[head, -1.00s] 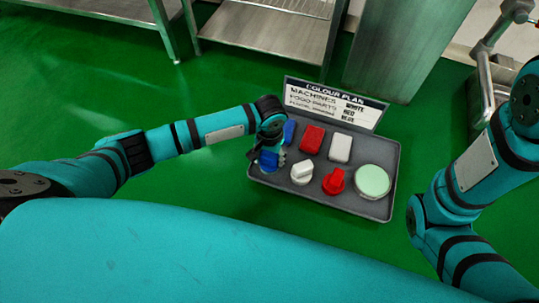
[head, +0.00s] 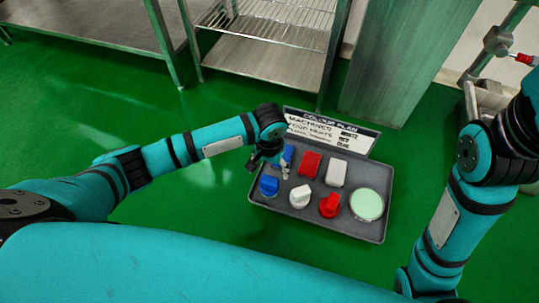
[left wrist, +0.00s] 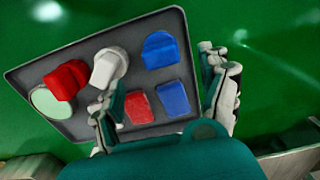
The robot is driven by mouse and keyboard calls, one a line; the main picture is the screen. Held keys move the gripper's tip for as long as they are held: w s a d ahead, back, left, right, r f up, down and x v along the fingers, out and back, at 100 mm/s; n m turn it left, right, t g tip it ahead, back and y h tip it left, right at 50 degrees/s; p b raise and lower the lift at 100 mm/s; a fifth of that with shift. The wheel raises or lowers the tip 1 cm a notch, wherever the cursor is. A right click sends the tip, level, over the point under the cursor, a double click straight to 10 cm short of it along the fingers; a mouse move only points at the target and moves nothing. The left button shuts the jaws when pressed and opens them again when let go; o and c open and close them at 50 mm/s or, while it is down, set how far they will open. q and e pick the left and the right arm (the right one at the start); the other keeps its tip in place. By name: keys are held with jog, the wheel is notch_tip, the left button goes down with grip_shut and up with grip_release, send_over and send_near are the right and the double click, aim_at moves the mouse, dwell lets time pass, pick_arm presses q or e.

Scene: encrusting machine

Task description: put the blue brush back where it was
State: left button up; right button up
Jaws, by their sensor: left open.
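The blue brush (head: 269,186) stands in the front left corner of the grey tray (head: 345,229), left of the white brush (head: 300,196). My left gripper (head: 267,166) is open and empty, just behind and above the blue brush, clear of it. In the left wrist view the blue brush (left wrist: 160,50) lies on the tray beyond my left gripper (left wrist: 165,92), whose fingers are spread. A flat blue block (left wrist: 173,98) lies below and between the fingers. My right gripper is out of view; only its arm shows.
The tray also holds a red brush (head: 330,206), a pale green round piece (head: 367,204), a red block (head: 309,163) and a white block (head: 336,173). A colour plan sign (head: 330,132) stands at its back edge. Steel shelving (head: 265,55) stands behind; green floor surrounds the tray.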

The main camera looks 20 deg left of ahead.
pick_arm(q)
jog(key=shift+r+p, duration=0.65)
jog(key=shift+r, duration=1)
